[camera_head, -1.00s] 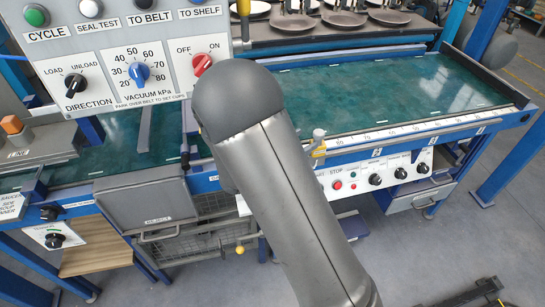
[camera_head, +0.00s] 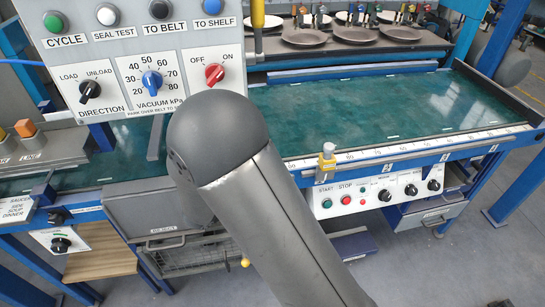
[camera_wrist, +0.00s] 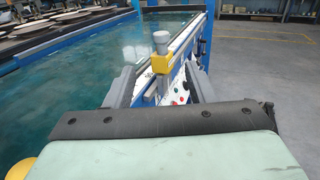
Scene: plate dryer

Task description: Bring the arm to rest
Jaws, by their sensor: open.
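My gripper (camera_wrist: 158,82) shows in the wrist view as two dark grey fingers, spread apart with nothing between them. Beyond the gap is a yellow-and-grey clamp-like stop (camera_wrist: 161,55) on the rail along the belt edge. The fingers appear apart from it, though the distance is hard to judge. In the head view my grey arm rises from the lower right to a rounded joint below the control panel (camera_head: 150,55). My gripper is not visible there.
The green belt (camera_head: 380,108) runs behind my arm, with a scale rail (camera_head: 400,150) along its front edge. Plates (camera_head: 304,37) stand on a rack at the back. A start/stop panel (camera_head: 375,192) hangs below the rail. Open floor lies at the right.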

